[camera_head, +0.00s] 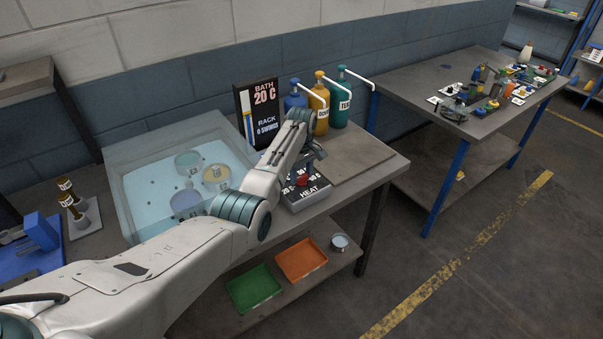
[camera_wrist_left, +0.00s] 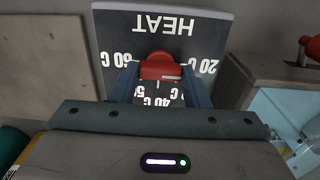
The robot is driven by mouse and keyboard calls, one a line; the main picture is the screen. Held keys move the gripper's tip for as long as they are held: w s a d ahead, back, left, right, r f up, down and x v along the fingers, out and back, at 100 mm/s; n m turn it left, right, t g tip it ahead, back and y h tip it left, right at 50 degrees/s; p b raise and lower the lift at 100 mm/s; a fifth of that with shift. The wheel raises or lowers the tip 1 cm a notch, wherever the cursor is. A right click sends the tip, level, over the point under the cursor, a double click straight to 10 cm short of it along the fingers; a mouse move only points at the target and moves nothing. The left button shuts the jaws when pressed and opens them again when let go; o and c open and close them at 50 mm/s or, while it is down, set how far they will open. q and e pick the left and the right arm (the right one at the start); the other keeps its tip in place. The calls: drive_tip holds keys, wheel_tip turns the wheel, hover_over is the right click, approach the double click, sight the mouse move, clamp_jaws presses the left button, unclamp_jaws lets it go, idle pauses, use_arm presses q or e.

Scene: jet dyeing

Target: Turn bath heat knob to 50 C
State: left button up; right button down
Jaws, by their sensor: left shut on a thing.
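The bath heat knob (camera_head: 302,180) is red and sits on a dark box marked HEAT (camera_head: 314,194) at the table's front edge. My left gripper (camera_head: 305,174) reaches down over it. In the left wrist view, the two blue fingers of the left gripper (camera_wrist_left: 161,82) stand on either side of the red knob (camera_wrist_left: 160,66) and are shut on it. White temperature labels ring the knob, with 20 C at right, 60 C at left and 40 C below. The knob's pointing direction is hard to read. The display (camera_head: 259,112) reads BATH 20 C. My right gripper is out of view.
A clear bath (camera_head: 160,150) with several round pots stands left of the HEAT box. Blue, yellow (camera_head: 319,100) and teal pump bottles stand behind my left gripper. Green (camera_head: 253,289) and orange (camera_head: 301,260) trays lie on the lower shelf. Bare tabletop lies right of the box.

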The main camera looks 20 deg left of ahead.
use_arm(q)
drive_tip(key=shift+r+m, duration=0.1)
drive_tip(key=shift+m, duration=0.2)
drive_tip(key=shift+m+p, duration=0.5)
drive_tip(key=shift+m, duration=0.4)
drive_tip(key=m+p, duration=0.1)
drive_tip(key=m, duration=0.2)
drive_tip(key=shift+m, duration=0.4)
drive_tip(key=m, duration=0.3)
drive_tip(key=shift+m+p, duration=0.3)
drive_tip(key=shift+p, duration=0.05)
drive_tip(key=m, duration=0.4)
drive_tip(key=shift+w+r+m+p, duration=0.1)
drive_tip(key=shift+m+p, duration=0.2)
drive_tip(key=shift+p, duration=0.05)
drive_tip(key=m, duration=0.6)
drive_tip(key=shift+p, duration=0.3)
drive_tip(key=m, duration=0.6)
drive_tip(key=shift+r, duration=0.1)
